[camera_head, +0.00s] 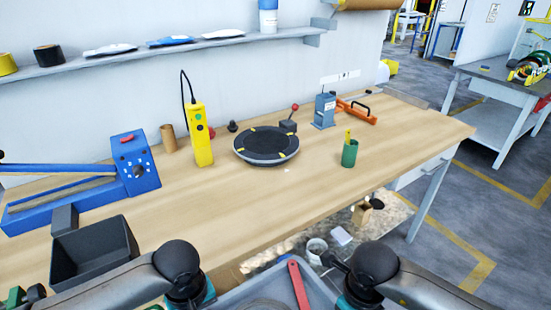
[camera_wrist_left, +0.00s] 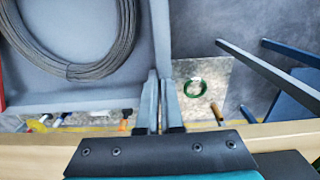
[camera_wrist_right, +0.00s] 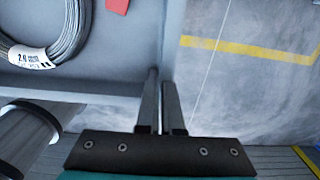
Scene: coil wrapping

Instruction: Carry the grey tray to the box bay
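The grey tray (camera_head: 237,294) is at the bottom of the head view, between my two arms and in front of the workbench. A dark coil (camera_wrist_left: 120,50) lies in it in the left wrist view, and a grey coil with a white label (camera_wrist_right: 75,45) in the right wrist view. A red strip-like object (camera_head: 299,284) is also in the tray. My left gripper (camera_wrist_left: 161,88) is closed on one tray wall, with a finger on each side. My right gripper (camera_wrist_right: 161,88) is closed the same way on another wall. I cannot tell which place is the box bay.
The wooden workbench (camera_head: 300,190) holds a black turntable (camera_head: 266,144), a yellow pendant (camera_head: 200,135), a blue machine (camera_head: 137,165) and a green cup (camera_head: 349,153). A black bin (camera_head: 95,250) is at its near left. Open floor (camera_head: 480,205) lies right; another table (camera_head: 490,85) stands beyond.

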